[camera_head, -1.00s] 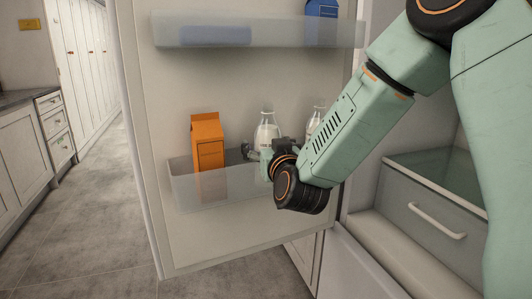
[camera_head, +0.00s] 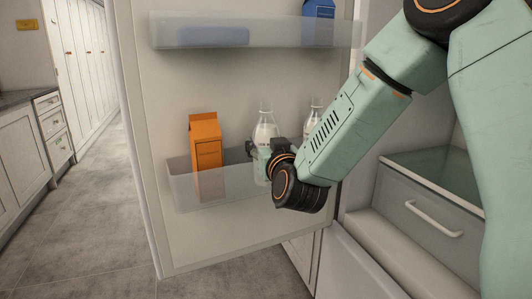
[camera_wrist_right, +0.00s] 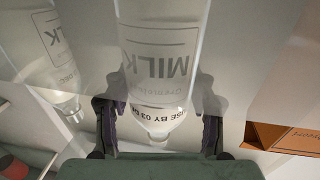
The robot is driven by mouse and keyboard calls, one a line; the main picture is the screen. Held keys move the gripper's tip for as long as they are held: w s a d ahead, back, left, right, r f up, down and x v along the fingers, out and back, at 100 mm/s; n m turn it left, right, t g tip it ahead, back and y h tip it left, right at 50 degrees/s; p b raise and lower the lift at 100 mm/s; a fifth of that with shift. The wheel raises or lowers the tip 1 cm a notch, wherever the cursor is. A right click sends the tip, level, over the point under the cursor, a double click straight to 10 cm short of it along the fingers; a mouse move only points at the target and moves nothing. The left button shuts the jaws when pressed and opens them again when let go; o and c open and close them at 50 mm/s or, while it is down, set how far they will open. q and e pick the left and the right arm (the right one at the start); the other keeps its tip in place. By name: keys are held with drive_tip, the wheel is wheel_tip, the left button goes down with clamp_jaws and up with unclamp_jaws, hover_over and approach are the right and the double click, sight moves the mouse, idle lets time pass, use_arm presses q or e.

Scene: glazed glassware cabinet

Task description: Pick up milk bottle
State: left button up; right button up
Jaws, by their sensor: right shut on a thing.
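A clear glass milk bottle (camera_head: 265,128) with white contents stands out above the lower door bin. My right gripper (camera_head: 262,150) is at this bottle, with its fingers shut on it. In the right wrist view the bottle (camera_wrist_right: 158,60) with "MILK" lettering lies between the two fingers (camera_wrist_right: 160,115). A second milk bottle (camera_head: 313,115) stands to its right, partly hidden by my forearm; it also shows at the left of the wrist view (camera_wrist_right: 52,55). Whether the held bottle still touches the bin floor cannot be told. My left gripper is not in view.
An orange carton (camera_head: 206,150) stands in the lower bin (camera_head: 190,198), left of the held bottle. An upper door shelf (camera_head: 270,35) holds blue items above. A drawer (camera_head: 430,205) is at the right. The floor (camera_head: 90,220) at the left is clear.

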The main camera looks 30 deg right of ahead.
drive_tip(key=shift+w+d, duration=0.1)
drive_tip(key=shift+w, duration=0.15)
drive_tip(key=shift+c, duration=1.4)
drive_tip(key=shift+s+r, duration=0.15)
drive_tip(key=shift+r, duration=0.15)
clamp_jaws()
